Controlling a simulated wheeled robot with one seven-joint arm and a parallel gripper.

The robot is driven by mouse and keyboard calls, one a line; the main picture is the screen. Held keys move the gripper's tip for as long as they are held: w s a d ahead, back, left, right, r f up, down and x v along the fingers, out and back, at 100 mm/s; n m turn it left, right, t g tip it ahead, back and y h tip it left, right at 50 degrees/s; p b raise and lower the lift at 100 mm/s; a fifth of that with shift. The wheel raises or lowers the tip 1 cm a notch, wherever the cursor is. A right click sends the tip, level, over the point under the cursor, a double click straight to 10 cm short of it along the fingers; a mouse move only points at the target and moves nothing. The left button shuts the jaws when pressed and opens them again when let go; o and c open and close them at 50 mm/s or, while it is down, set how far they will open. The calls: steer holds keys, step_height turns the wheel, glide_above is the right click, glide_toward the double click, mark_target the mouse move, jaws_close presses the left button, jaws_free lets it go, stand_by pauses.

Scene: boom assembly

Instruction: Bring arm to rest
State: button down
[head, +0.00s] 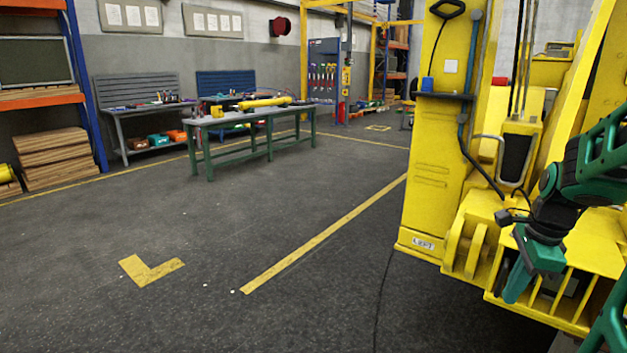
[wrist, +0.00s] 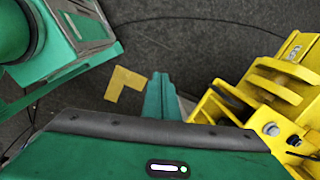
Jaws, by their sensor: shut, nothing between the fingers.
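My gripper (head: 514,290) is at the right of the head view, its green fingers pointing down in front of the yellow boom machine (head: 424,150). The fingers are together with nothing between them. In the wrist view the closed fingers (wrist: 160,90) show at the centre over the dark floor. The machine's yellow lugs and bolts (wrist: 275,95) are to their right, apart from the fingers in that view. In the head view I cannot tell how wide the gap to the machine is.
A green-legged workbench (head: 255,122) with a yellow part (head: 264,102) stands at the back. Shelving with stacked boards (head: 62,158) is at the left. A dark cable (head: 383,290) lies on the floor near the machine. The floor (head: 200,230) in the middle is clear.

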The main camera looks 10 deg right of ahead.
steer(key=s+a+n+g, duration=0.1)
steer(key=s+a+n, duration=1)
steer(key=n, duration=0.6)
steer(key=shift+s+a+r+n, duration=0.15)
steer(key=shift+s+a+n, duration=0.25)
steer(key=shift+s, duration=0.2)
